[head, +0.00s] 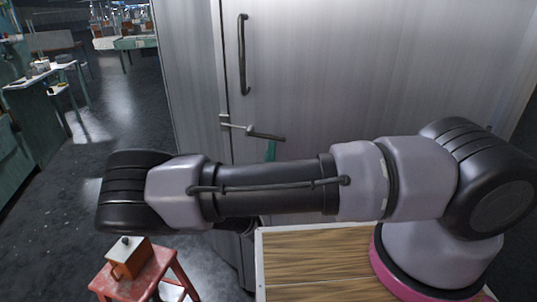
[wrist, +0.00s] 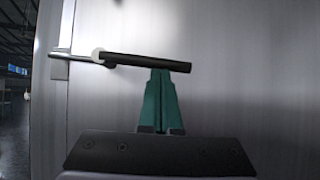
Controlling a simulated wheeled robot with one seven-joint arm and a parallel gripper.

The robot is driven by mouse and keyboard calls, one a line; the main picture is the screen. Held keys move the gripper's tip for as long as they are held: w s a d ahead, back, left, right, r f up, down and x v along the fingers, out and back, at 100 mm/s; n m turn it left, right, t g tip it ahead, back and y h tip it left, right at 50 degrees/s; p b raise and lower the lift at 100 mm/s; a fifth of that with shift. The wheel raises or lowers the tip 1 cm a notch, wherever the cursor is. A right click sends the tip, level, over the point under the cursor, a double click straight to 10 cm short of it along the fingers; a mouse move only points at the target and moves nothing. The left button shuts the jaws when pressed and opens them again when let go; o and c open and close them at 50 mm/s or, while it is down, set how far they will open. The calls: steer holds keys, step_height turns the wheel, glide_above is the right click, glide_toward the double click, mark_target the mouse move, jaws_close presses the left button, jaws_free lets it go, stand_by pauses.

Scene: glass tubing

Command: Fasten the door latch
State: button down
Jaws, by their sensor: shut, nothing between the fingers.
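The door latch (head: 252,131) sits on the grey metal door (head: 370,70) at its left edge, below the vertical handle. In the wrist view, its dark lever (wrist: 140,61) runs right from a pale round collar (wrist: 97,54), sloping slightly down. A thin metal rod (wrist: 82,58) leads left from the collar to a bracket (wrist: 60,66) by the door's edge. My gripper (wrist: 161,74) has teal fingers, shut and empty, with tips just below the lever's right end. I cannot tell whether they touch it. In the head view my arm hides most of the gripper; a teal finger (head: 271,149) shows under the lever.
A dark vertical handle (head: 243,55) is on the door above the latch. A red stool (head: 140,275) with a small box (head: 128,258) stands at lower left. A wooden-topped surface (head: 320,262) lies below my arm. Open floor (head: 105,150) lies left, beside a green bench (head: 15,150).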

steer(key=shift+d+r+n+y, duration=0.1)
steer(key=shift+r+n+y, duration=0.3)
steer(key=shift+n, duration=0.4)
